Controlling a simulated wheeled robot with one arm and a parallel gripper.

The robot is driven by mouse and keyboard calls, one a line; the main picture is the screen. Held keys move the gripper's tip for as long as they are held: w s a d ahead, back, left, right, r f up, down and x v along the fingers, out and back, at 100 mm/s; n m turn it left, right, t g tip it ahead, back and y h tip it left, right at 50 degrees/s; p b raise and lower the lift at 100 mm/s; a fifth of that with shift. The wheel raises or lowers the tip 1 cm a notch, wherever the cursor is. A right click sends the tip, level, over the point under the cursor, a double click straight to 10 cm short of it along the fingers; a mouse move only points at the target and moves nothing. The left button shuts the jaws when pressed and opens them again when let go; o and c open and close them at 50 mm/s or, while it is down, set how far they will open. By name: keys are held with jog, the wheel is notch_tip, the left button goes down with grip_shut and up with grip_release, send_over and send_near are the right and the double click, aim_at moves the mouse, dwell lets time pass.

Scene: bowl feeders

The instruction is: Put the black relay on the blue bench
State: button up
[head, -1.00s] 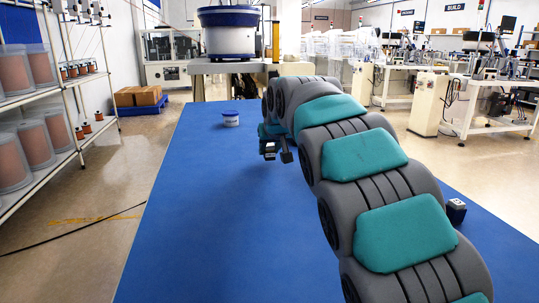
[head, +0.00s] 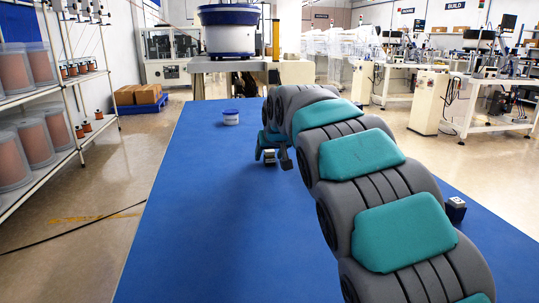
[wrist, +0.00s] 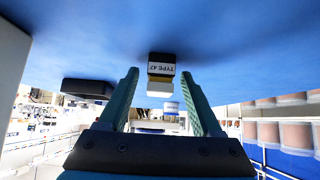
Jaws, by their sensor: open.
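A small block with a black part, a white "TYPE 47" label and a gold and pale end (wrist: 161,76) shows in the wrist view, which is upside down. It is between and just beyond my open fingertips, against the blue bench (wrist: 230,45). I cannot tell whether it touches the bench. In the head view a small silvery block (head: 269,157) shows by my gripper (head: 272,160), above the blue bench (head: 200,215). My gripper (wrist: 163,85) has its jaws apart. A dark block with a light top (head: 456,209) sits near the bench's right edge, beside my arm.
A dark flat shape (wrist: 88,88) is left of the jaws in the wrist view. A bowl feeder (head: 229,32) stands behind. The bench's left side is clear.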

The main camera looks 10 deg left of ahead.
jog(key=shift+r, duration=0.15)
jog(key=b+v, duration=0.1)
jog(key=v, duration=1.1)
